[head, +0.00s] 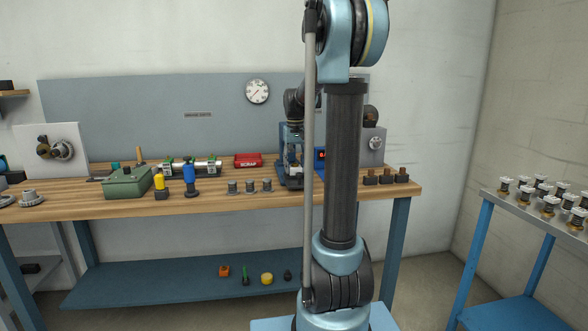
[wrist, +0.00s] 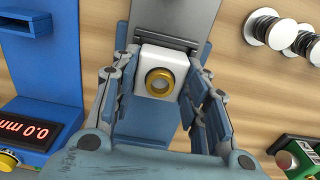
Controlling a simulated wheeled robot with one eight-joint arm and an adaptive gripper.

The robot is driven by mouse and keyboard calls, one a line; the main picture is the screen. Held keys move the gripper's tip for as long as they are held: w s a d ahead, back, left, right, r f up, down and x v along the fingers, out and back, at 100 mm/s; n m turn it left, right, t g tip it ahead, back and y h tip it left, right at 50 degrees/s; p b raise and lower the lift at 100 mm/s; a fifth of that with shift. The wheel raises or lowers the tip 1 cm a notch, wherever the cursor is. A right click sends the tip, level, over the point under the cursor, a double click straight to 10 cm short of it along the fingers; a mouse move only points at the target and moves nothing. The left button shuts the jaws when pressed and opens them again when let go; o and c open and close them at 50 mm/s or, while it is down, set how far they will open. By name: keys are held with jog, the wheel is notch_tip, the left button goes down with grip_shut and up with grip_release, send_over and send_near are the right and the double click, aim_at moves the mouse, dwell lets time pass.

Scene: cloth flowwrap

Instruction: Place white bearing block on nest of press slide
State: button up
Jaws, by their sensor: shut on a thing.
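The white bearing block (wrist: 160,59) with a brass ring shows in the wrist view between the fingers of my gripper (wrist: 163,75), which is shut on it. Beyond and below it are the grey-and-blue parts of the press (wrist: 184,17). The nest is hidden under the block and fingers, and I cannot tell whether the block touches it.
A blue gauge (wrist: 38,80) with a red display stands left of the press in the wrist view. Metal spools (wrist: 262,27) and a green-and-metal fixture (wrist: 297,155) lie to the right. In the head view, a side table (head: 512,205) at right holds several white-topped parts.

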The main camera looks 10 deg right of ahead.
jog(key=shift+f, duration=0.25)
jog(key=o, duration=1.1)
jog(key=shift+o, duration=0.2)
notch_tip(320, 180, up, 12)
